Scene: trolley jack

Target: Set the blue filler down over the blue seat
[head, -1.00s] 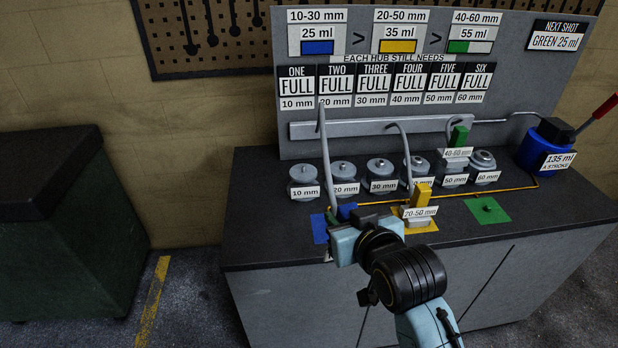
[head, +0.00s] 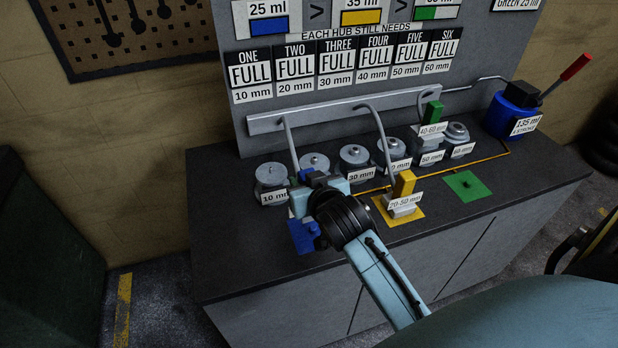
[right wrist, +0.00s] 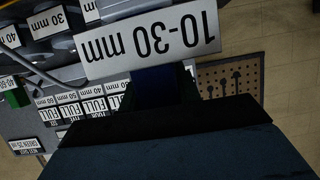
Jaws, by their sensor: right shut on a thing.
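The blue filler (head: 304,174) is in my right gripper (head: 318,182), in front of the 10 mm and 20 mm hubs. In the right wrist view, its blue body (right wrist: 155,86) and 10-30 mm label (right wrist: 150,38) show beyond my gripper; the fingertips are mostly hidden. The blue seat (head: 297,240) is a blue square with a small stub, near the bench's front left. It is bare, and the filler is apart from it, appearing above and behind it. My left gripper is not in view.
The yellow filler (head: 404,184) stands on its yellow seat (head: 386,214). The green filler (head: 433,112) is over the 50 mm hub; the green seat (head: 467,186) is bare. The bench front left is clear.

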